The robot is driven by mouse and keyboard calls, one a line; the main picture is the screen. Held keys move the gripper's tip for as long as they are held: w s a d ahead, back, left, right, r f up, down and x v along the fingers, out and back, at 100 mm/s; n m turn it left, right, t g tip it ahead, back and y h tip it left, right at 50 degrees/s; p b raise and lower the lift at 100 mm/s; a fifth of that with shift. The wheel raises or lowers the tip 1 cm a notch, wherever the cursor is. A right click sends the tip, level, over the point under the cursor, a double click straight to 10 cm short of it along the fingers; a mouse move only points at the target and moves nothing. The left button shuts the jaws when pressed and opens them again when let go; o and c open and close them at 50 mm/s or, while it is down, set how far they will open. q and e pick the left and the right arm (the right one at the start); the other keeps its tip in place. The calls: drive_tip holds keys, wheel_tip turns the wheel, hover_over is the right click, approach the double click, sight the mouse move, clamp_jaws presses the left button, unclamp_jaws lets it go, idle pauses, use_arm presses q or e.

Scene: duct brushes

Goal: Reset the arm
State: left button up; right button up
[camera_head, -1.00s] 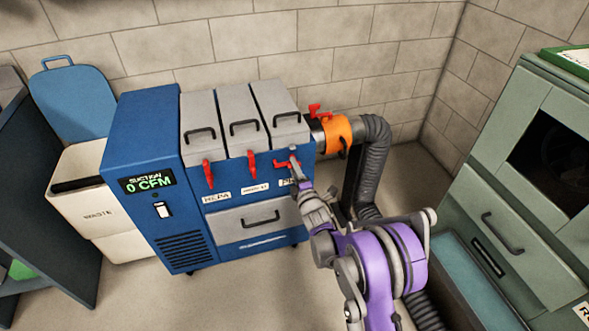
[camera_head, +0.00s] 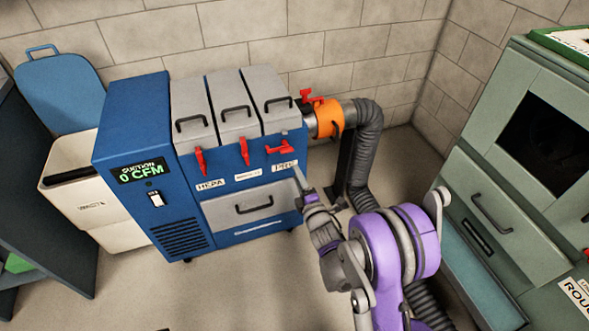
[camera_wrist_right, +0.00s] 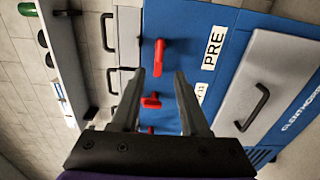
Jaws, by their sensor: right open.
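My right arm reaches in from the lower right in the head view. Its gripper (camera_head: 300,180) is in front of the blue suction unit (camera_head: 130,115), just below the red latch (camera_head: 281,147) by the PRE label. In the right wrist view the gripper (camera_wrist_right: 160,85) has its two fingers apart with nothing held between them. Beyond the fingers are the red latch by PRE (camera_wrist_right: 159,57) and another red latch (camera_wrist_right: 151,101). The PRE latch lies sideways in the head view, while the other two front latches hang down. My left gripper is not in view.
An orange collar (camera_head: 327,118) with a red handle joins a grey duct hose (camera_head: 368,130) right of the unit. A green cabinet (camera_head: 500,200) stands at the right. A white waste bin (camera_head: 85,205) stands at the left. Floor in front of the unit is clear.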

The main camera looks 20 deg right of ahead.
idle(0.5)
drive_tip(key=s+d+r+m+g+h, duration=0.15)
drive_tip(key=s+r+m+g, duration=0.35)
drive_tip(key=s+m, duration=0.55)
drive_tip(key=s+a+f+m+g, duration=0.2)
drive_tip(key=s+m+g, duration=0.2)
drive_tip(key=s, duration=0.9)
drive_tip(key=s+a+f+m+g, duration=0.2)
drive_tip(key=s+m+g, duration=0.25)
drive_tip(key=s, duration=0.85)
use_arm(q)
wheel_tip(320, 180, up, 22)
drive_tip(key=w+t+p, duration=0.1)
drive_tip(key=p, duration=1.8)
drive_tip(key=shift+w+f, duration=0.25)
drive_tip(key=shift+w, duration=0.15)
use_arm(e)
wheel_tip(320, 180, up, 22)
drive_tip(key=w, duration=0.2)
drive_tip(key=shift+d+t+y, duration=0.15)
drive_tip(key=shift+t+y, duration=0.3)
